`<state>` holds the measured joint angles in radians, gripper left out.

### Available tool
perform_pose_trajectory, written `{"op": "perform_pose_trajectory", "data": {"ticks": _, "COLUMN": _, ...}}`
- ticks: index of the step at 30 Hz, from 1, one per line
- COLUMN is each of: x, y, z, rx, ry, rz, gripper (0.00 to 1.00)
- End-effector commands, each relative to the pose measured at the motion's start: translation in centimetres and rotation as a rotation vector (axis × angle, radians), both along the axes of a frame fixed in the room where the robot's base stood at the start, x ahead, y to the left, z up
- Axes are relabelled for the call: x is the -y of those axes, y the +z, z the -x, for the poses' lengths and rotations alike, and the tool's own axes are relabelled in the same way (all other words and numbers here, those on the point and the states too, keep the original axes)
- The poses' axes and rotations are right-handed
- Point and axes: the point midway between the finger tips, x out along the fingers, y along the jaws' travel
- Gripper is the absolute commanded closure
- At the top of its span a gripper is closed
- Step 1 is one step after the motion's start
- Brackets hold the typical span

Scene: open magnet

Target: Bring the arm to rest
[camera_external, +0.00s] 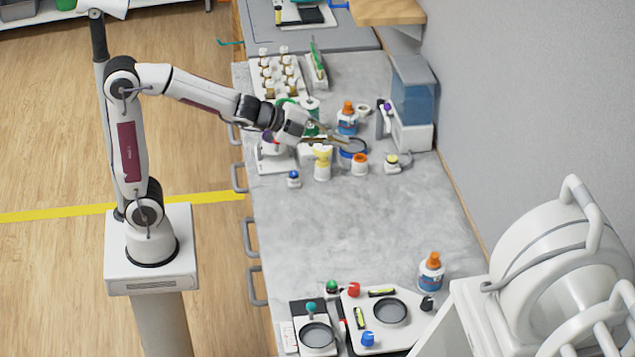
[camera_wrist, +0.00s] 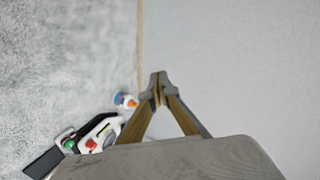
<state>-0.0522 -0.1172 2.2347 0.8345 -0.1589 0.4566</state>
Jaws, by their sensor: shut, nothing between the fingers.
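My gripper (camera_external: 345,141) is extended over the far part of the grey counter (camera_external: 325,235), among small bottles and devices. In the wrist view the fingertips (camera_wrist: 158,84) meet, with nothing between them. My arm reaches from its white pedestal at the left across to the counter. The height of the gripper above the items is hard to tell.
Near the gripper are a yellow-topped white container (camera_external: 322,163), an orange-capped bottle (camera_external: 348,118) and a white-and-blue box (camera_external: 412,105). The counter's middle is clear. A tray (camera_external: 410,338), another orange-capped bottle (camera_external: 431,272) and a large white machine (camera_external: 550,255) stand at the near end.

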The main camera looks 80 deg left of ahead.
Motion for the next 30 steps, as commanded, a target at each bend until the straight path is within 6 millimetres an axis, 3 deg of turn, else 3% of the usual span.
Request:
{"op": "perform_pose_trajectory", "data": {"ticks": 6, "x": -3.0, "y": 0.3, "z": 4.7, "rx": -0.067, "ry": 0.221, "rz": 0.147, "gripper": 1.0}}
{"op": "perform_pose_trajectory", "data": {"ticks": 15, "x": -5.1, "y": -1.4, "z": 12.5, "rx": -0.191, "ry": 0.494, "rz": 0.378, "gripper": 1.0}}
{"op": "perform_pose_trajectory", "data": {"ticks": 23, "x": -4.7, "y": -4.0, "z": 20.0, "rx": -0.326, "ry": 0.694, "rz": 0.59, "gripper": 1.0}}
{"op": "perform_pose_trajectory", "data": {"ticks": 30, "x": -2.5, "y": -6.6, "z": 26.9, "rx": -0.475, "ry": 0.842, "rz": 0.774, "gripper": 1.0}}
